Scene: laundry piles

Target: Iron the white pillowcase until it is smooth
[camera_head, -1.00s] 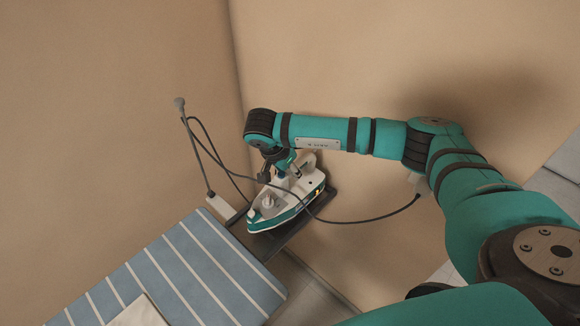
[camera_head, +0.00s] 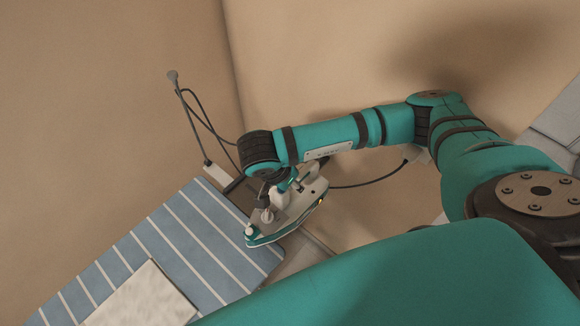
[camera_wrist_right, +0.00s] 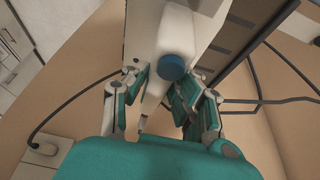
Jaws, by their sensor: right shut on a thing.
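The iron (camera_head: 285,212), white and grey with a teal band, is in the grip of my right gripper (camera_head: 277,190) at the right end of the ironing board. It looks raised and tilted, its tip over the board's edge. In the right wrist view, my right gripper (camera_wrist_right: 165,105) is shut on the iron's pale handle (camera_wrist_right: 160,45), with a blue knob between the fingers. The white pillowcase (camera_head: 147,298) lies on the blue-striped ironing board (camera_head: 195,240) at the lower left; its lower part is cut off by the frame. My left gripper is out of view.
A cord holder (camera_head: 188,115) stands at the board's far end. The power cord (camera_head: 375,182) runs behind my right arm to a wall socket (camera_head: 415,153). Tan walls meet in a corner behind. The striped board between iron and pillowcase is clear.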

